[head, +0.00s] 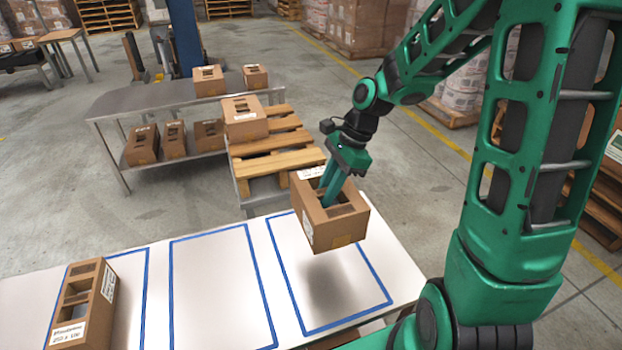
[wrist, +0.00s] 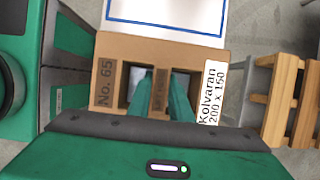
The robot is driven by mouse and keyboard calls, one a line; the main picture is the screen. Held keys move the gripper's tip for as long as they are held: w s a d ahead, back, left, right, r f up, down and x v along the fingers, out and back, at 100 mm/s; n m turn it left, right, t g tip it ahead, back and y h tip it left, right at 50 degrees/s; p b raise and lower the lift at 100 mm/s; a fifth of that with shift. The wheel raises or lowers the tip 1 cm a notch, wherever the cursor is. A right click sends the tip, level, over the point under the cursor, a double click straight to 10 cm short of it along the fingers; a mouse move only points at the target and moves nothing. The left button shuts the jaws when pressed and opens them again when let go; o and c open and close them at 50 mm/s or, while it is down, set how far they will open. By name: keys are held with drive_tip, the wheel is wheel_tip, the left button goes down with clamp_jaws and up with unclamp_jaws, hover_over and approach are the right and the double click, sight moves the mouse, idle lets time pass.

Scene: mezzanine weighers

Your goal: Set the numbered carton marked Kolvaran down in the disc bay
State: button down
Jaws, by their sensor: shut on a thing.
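My gripper (head: 331,192) is shut on a brown carton (head: 338,232) at its slotted top. In the wrist view the carton (wrist: 130,47) reads "Kolvaran 200 x 150" on a white label and "No. 65" on its top. It hangs above the white table, over the rightmost blue-outlined bay (head: 372,278), with its shadow inside that outline. A middle bay (head: 220,290) is empty. A left bay (head: 140,300) has another carton (head: 98,310) standing in it, with a white label too small to read surely. No disc mark shows in any bay; I cannot tell which is the disc bay.
Behind the table, a wooden pallet (head: 270,165) bears a carton (head: 246,125). A grey two-level bench (head: 140,100) holds several cartons. A yellow floor line (head: 430,132) and stacked goods lie beyond. The table's right edge is close to the right bay.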

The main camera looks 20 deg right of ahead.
drive_tip(key=shift+w, duration=0.3)
drive_tip(key=shift+a+f, duration=0.1)
drive_tip(key=shift+f, duration=1.35)
drive_tip(key=shift+f, duration=0.25)
drive_tip(key=shift+a+f, duration=0.2)
drive_tip(key=shift+f, duration=0.45)
drive_tip(key=shift+f, duration=0.2)
wheel_tip(320, 180, down, 11)
idle(1.0)
drive_tip(key=shift+f, duration=0.25)
idle(0.4)
drive_tip(key=c, duration=1.5)
unclamp_jaws()
drive_tip(key=shift+c, duration=0.2)
